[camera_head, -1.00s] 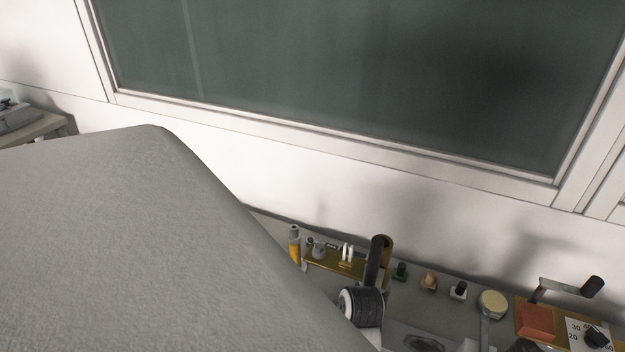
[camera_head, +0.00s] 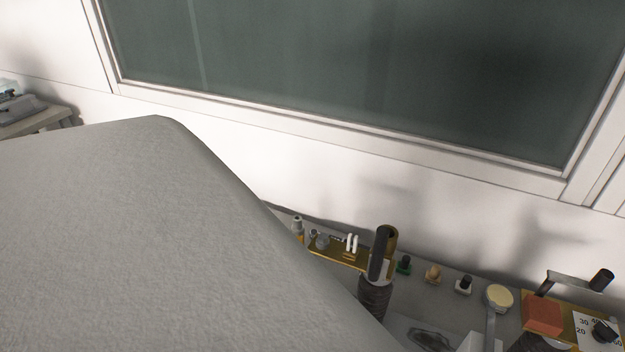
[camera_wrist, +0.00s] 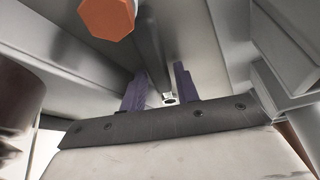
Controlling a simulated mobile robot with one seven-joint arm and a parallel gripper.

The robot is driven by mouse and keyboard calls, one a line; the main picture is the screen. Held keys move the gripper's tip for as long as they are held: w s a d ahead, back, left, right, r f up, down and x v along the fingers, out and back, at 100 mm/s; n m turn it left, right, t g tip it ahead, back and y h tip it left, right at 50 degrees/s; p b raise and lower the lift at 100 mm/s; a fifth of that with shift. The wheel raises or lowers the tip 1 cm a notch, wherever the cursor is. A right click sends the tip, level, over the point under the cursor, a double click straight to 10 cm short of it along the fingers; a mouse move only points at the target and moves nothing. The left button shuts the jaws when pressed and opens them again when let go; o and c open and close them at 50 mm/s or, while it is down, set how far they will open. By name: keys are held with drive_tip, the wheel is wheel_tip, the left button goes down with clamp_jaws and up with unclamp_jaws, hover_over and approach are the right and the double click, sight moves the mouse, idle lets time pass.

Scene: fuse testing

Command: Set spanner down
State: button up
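In the wrist view my gripper (camera_wrist: 160,88) shows as two purple fingers standing apart. A long dark grey bar (camera_wrist: 150,45) with a small light ring-shaped end runs between or just beyond them; it may be the spanner, but its shape is not clear. Light gaps show beside its end, and I see no clear finger contact on it. In the head view my gripper is hidden, and my large grey arm part covers the left and lower middle. I cannot make out a spanner for certain there.
The bench along the wall holds a brass-coloured fixture (camera_head: 335,255), a dark upright handle (camera_head: 380,255), several small knobs, a round cream button (camera_head: 499,298), and an orange block (camera_head: 543,315) beside a crank (camera_head: 575,280). An orange hexagonal piece (camera_wrist: 107,15) hangs close in the wrist view.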

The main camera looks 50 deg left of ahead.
drive_tip(key=shift+f, duration=0.15)
drive_tip(key=shift+c, duration=0.4)
clamp_jaws()
drive_tip(key=shift+r, duration=0.45)
wheel_tip(320, 180, up, 6)
drive_tip(key=shift+w+r+b, duration=0.1)
drive_tip(key=shift+r+b, duration=0.1)
drive_tip(key=shift+b, duration=0.35)
drive_tip(key=w+d+p, duration=0.1)
drive_tip(key=w+d, duration=0.1)
drive_tip(key=d, duration=1.6)
drive_tip(key=shift+s, duration=0.15)
